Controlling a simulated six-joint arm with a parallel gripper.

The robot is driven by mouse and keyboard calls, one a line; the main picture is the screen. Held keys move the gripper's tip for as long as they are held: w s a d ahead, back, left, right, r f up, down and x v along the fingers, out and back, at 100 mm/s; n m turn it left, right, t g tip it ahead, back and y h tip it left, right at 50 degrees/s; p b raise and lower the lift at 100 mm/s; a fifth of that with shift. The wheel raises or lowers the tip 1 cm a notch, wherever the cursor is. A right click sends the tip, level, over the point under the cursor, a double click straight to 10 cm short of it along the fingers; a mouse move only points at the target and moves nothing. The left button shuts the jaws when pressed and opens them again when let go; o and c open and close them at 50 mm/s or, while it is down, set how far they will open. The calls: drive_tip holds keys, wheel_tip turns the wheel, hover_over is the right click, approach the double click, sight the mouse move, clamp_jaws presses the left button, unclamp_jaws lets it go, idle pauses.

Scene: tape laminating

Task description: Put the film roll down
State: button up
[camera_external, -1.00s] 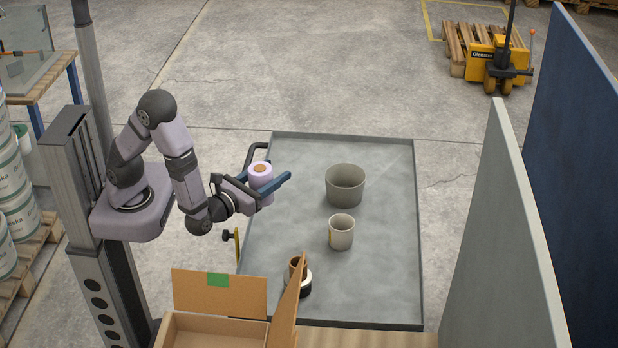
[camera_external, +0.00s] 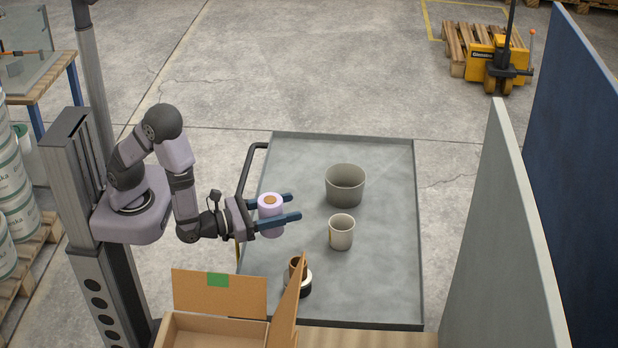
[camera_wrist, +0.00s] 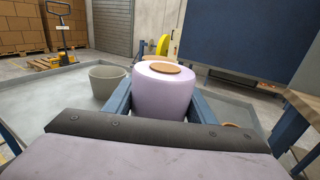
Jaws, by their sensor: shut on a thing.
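The film roll (camera_external: 270,216) is a pale lilac cylinder with a brown core showing at its top. It is upright between the two blue fingers of my gripper (camera_external: 280,207), which is shut on it. In the outside view it is over the left part of the grey tray table (camera_external: 385,270); I cannot tell whether its bottom touches the surface. In the wrist view the roll (camera_wrist: 165,92) fills the middle between the fingers, and its lower part is hidden by my gripper body.
A large grey-green bucket (camera_external: 345,186) and a smaller beige bucket (camera_external: 341,233) stand right of the roll. Brown and white-black tape rolls (camera_external: 304,283) sit near the front beside an open cardboard box (camera_external: 220,292). The tray's right side and back are clear.

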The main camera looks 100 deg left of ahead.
drive_tip(key=s+a+f+n+g+y+b, duration=0.1)
drive_tip(key=a+f+n+g+y+b, duration=0.2)
drive_tip(key=a, duration=0.6)
drive_tip(key=s+a+f+n+g+y+b, duration=0.1)
drive_tip(key=a+n+g+y+b, duration=0.3)
drive_tip(key=a, duration=0.6)
drive_tip(key=s+a+r+n+g+y+b, duration=0.1)
drive_tip(key=s+a+n+g+y+b, duration=0.25)
drive_tip(key=a, duration=0.65)
drive_tip(key=s+a+r+n+g+b, duration=0.1)
drive_tip(key=s+a+g+b, duration=0.2)
drive_tip(key=s+a+b, duration=0.5)
drive_tip(key=w+a+r+g+p, duration=0.1)
drive_tip(key=w+a+r+p, duration=0.1)
drive_tip(key=w+a+r, duration=0.5)
drive_tip(key=shift+t, duration=0.45)
drive_tip(key=shift+w+a+f+b, duration=0.2)
drive_tip(key=shift+w+f+b, duration=0.15)
drive_tip(key=shift+f, duration=2)
drive_tip(key=shift+w+a+f+b, duration=0.25)
drive_tip(key=shift+f+b, duration=0.1)
drive_tip(key=shift+f, duration=2)
drive_tip(key=shift+w+a+f+b, duration=0.25)
drive_tip(key=shift+f+b, duration=0.1)
drive_tip(key=shift+f, duration=2)
drive_tip(key=shift+f, duration=0.1)
drive_tip(key=o, duration=1.3)
